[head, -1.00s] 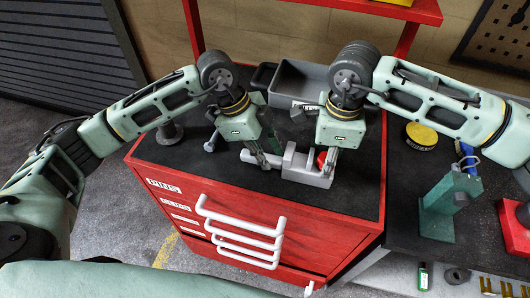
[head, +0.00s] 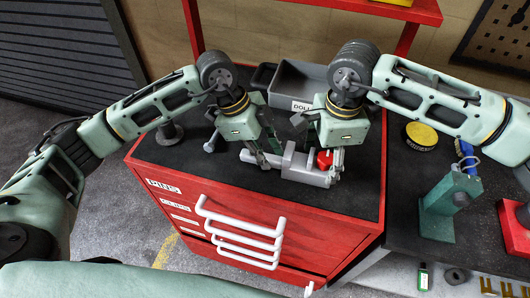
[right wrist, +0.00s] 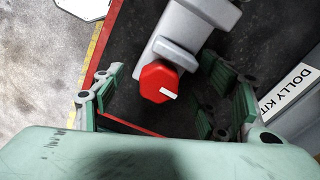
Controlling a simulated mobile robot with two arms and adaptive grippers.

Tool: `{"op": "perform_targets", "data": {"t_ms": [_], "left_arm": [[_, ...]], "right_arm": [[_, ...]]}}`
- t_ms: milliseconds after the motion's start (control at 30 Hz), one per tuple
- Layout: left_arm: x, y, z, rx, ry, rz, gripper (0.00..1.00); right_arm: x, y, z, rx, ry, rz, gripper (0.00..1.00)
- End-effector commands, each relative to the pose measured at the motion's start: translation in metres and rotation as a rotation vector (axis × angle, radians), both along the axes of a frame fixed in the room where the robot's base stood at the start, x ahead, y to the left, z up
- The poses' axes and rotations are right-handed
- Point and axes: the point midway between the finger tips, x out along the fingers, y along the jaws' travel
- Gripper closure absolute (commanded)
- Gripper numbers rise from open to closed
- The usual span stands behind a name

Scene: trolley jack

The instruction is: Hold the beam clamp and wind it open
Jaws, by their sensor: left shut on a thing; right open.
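The beam clamp (head: 293,165) is a grey block-like body lying on the dark top of the red cabinet. Its red knob (head: 325,158) is at its right end; in the right wrist view the knob (right wrist: 156,82) is faceted with a white mark. My left gripper (head: 263,160) is shut on the clamp's left part, whose gripped portion is partly hidden by the fingers. My right gripper (head: 328,157) is open at the knob. In the right wrist view, its green-padded fingers stand on both sides of the knob, with visible gaps.
A grey bin (head: 300,85) with a label stands behind the grippers. A bolt-like piece (head: 212,140) lies left of the clamp. The side bench holds a yellow-topped tin (head: 421,135) and a green stand (head: 438,205). The cabinet's front top is clear.

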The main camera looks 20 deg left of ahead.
Motion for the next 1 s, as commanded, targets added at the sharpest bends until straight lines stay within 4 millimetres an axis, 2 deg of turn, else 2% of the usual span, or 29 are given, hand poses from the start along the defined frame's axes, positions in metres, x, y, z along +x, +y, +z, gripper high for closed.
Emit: {"op": "perform_targets", "data": {"t_ms": [500,700,967,1000], "left_arm": [[0.0,-0.001,0.001,-0.004,-0.001,-0.003,1.0],[0.0,-0.001,0.002,-0.004,-0.001,-0.003,1.0],[0.0,-0.001,0.002,-0.005,-0.001,-0.003,1.0],[0.0,-0.001,0.002,-0.005,-0.001,-0.003,0.78]], "right_arm": [[0.001,0.0,0.096,0.0,-0.001,0.001,0.33],[0.001,0.0,0.114,0.0,0.001,0.002,0.33],[0.001,0.0,0.116,0.0,0.002,0.002,0.33],[0.001,0.0,0.116,0.0,0.002,0.002,0.33]]}}
